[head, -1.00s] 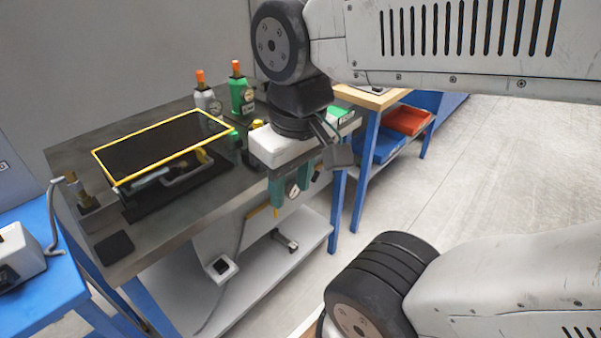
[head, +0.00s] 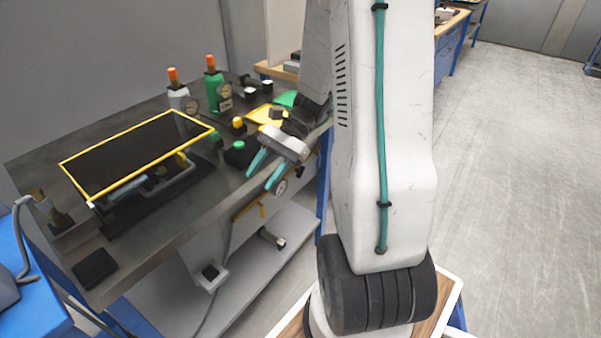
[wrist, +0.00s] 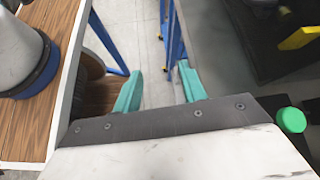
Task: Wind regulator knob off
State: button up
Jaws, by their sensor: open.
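A round pressure gauge (head: 280,187) shows at the bench's front edge, just right of my gripper's fingers. The regulator body and its knob are mostly hidden, and I cannot make out the knob. My gripper (head: 260,178) has a pale body and two teal fingers, spread apart and empty, pointing down and left at the front edge. In the wrist view the open fingers (wrist: 159,70) have only floor and blue legs between them. A black box with a green button (head: 238,145) sits left of my gripper; the button also shows in the wrist view (wrist: 292,120).
A yellow-framed dark panel (head: 140,155) covers the bench's left part. A grey bottle (head: 180,98) and a green bottle (head: 214,92), both orange-topped, stand at the back. A yellow knob (head: 238,122) is behind the green button. A lower shelf (head: 255,275) lies below. Floor at right is clear.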

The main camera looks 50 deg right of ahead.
jog(key=w+d+f+m+t+y, duration=0.1)
jog(key=d+f+m+t+y, duration=0.1)
jog(key=d+f+m+t, duration=0.5)
jog(key=m+t+h, duration=1.1)
jog(key=m+h, duration=0.1)
jog(key=m, duration=0.9)
send_near(299, 171)
jog(key=w, duration=0.8)
jog(key=shift+f, duration=0.15)
jog(key=shift+d, duration=0.1)
grip_shut()
